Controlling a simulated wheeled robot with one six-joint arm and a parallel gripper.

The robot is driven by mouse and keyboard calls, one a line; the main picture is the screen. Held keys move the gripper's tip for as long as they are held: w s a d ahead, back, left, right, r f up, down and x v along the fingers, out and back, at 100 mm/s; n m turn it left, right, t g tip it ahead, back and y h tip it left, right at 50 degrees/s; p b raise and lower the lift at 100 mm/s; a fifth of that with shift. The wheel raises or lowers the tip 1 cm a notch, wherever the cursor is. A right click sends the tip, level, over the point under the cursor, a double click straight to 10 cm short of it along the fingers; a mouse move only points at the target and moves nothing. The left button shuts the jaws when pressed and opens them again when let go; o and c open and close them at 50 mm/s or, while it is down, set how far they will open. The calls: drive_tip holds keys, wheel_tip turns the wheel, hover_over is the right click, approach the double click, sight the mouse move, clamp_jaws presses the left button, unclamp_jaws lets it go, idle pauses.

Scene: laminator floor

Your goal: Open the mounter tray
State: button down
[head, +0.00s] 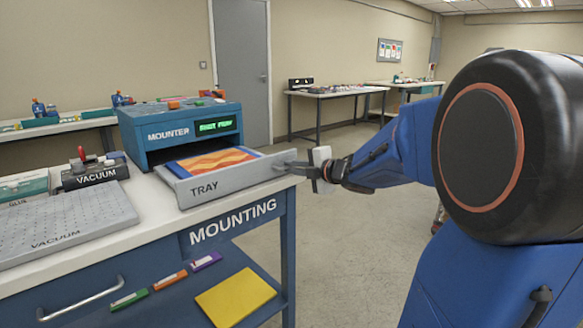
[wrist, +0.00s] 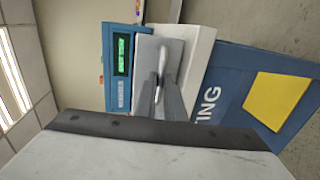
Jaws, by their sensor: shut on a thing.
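The blue mounter (head: 180,128) stands on the white-topped mounting bench, with a lit green display on its front. Its grey tray (head: 228,183), labelled TRAY, sticks out of the mounter's front. An orange and yellow patterned sheet (head: 213,161) lies in the tray. My gripper (head: 309,170) is at the tray's right end, shut on the tray's handle. In the wrist view my gripper's fingers (wrist: 160,95) close around the light handle in front of the grey tray front (wrist: 152,60). The mounter (wrist: 118,65) shows sideways behind it.
A perforated vacuum plate (head: 65,222) and a black vacuum unit (head: 95,173) lie left of the tray on the bench. A yellow sheet (head: 235,298) and several coloured pieces lie on the blue shelf below. The floor (head: 340,225) right of the bench is clear.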

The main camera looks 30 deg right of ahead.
drive_tip(key=c, duration=1.9)
unclamp_jaws()
drive_tip(key=shift+o, duration=0.2)
drive_tip(key=v, duration=1.7)
drive_tip(key=shift+s, duration=0.2)
